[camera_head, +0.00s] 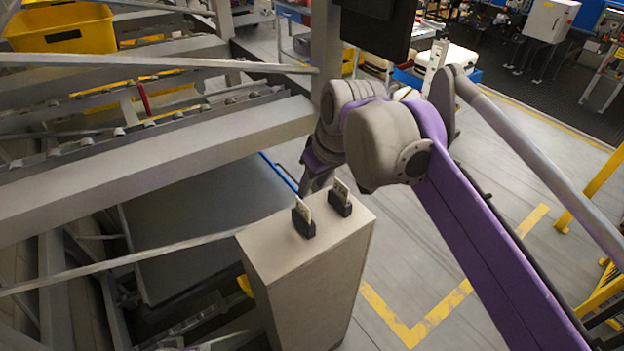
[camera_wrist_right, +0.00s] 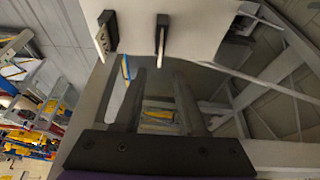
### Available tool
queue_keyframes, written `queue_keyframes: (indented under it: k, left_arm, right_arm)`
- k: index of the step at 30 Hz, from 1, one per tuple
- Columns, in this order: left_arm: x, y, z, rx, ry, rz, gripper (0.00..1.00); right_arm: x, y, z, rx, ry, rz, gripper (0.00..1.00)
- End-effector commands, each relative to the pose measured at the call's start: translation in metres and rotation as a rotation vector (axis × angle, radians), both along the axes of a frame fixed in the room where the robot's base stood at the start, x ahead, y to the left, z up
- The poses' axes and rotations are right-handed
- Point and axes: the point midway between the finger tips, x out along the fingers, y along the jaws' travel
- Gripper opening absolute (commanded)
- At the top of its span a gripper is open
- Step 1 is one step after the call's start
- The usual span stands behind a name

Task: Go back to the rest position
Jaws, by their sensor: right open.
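My right arm, with a purple forearm, reaches in from the right in the head view. Its gripper (camera_head: 318,178) is partly hidden by my own wrist and sits behind the top of a grey box-shaped pedestal (camera_head: 300,245). In the right wrist view the two dark fingers (camera_wrist_right: 160,90) stand apart with nothing between them. My left gripper is not in view.
Two small black holders (camera_head: 304,227) (camera_head: 340,205) with pale cards stand on the pedestal, close to my right gripper. A grey conveyor frame (camera_head: 170,145) fills the left, with a yellow crate (camera_head: 62,38) at upper left. Open floor lies right of the pedestal.

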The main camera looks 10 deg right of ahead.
Motion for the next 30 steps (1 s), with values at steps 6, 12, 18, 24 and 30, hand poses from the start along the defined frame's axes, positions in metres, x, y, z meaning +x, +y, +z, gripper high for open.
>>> queue_keyframes:
  k: [6,12,18,24,30]
  left_arm:
    - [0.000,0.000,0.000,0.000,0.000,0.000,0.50]
    - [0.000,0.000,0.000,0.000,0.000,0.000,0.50]
    - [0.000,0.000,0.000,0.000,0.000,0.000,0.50]
    - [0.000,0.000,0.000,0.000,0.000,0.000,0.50]
    - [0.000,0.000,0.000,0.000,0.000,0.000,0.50]
  right_arm:
    - [-0.001,-0.001,-0.002,0.000,0.000,-0.003,0.40]
    - [-0.038,-0.018,-0.046,0.000,-0.017,-0.091,0.40]
    - [-0.114,-0.046,-0.139,0.007,-0.051,-0.253,0.40]
    - [-0.170,-0.062,-0.208,0.014,-0.079,-0.362,0.40]
    - [-0.184,-0.066,-0.225,0.017,-0.087,-0.392,0.40]
